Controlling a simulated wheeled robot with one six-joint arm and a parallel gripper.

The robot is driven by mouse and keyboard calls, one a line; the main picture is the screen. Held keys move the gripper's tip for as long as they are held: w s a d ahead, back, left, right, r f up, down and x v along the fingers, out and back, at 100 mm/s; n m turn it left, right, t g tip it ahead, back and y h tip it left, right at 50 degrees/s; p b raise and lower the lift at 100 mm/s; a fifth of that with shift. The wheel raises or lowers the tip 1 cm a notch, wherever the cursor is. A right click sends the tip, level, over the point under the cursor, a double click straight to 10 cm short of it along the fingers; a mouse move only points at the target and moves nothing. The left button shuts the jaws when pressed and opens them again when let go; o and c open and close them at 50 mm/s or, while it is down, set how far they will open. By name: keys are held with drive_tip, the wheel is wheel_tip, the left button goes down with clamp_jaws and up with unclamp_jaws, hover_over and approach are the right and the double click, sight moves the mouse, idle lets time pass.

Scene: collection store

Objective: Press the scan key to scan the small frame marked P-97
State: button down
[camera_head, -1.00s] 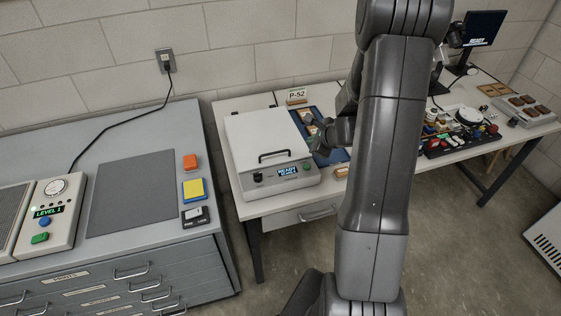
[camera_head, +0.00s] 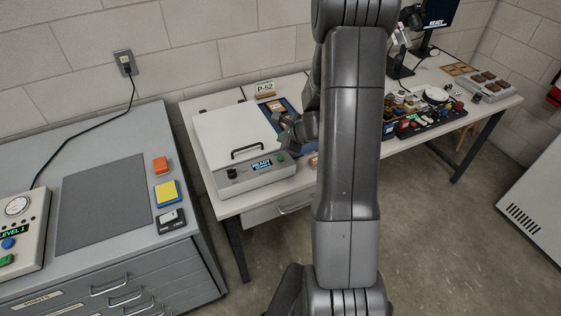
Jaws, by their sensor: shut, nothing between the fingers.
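A white flatbed scanner (camera_head: 236,137) with a closed lid and a black handle stands at the left end of the white table. Its front panel has a black knob, a display reading READY (camera_head: 262,164) and a small green key (camera_head: 281,157). My gripper (camera_head: 288,139) is just behind and right of the panel's right end, close to the green key. It looks shut and holds nothing visible. I cannot tell whether it touches anything. No frame marked P-97 can be read; a card behind the scanner reads P-52 (camera_head: 265,87).
A blue tray (camera_head: 262,108) with small items lies behind my gripper. Dark trays of coloured parts (camera_head: 433,122) fill the table's middle right. A grey cabinet (camera_head: 180,264) stands at left, with a grey mat (camera_head: 103,203) and orange and yellow blocks. My arm hides part of the table.

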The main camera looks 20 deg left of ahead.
sight(283, 160)
drive_tip(key=shift+f+b, duration=2.3)
drive_tip(key=shift+f, duration=0.65)
drive_tip(key=shift+f, duration=0.1)
drive_tip(key=shift+f+b, duration=0.35)
drive_tip(key=shift+b, duration=0.2)
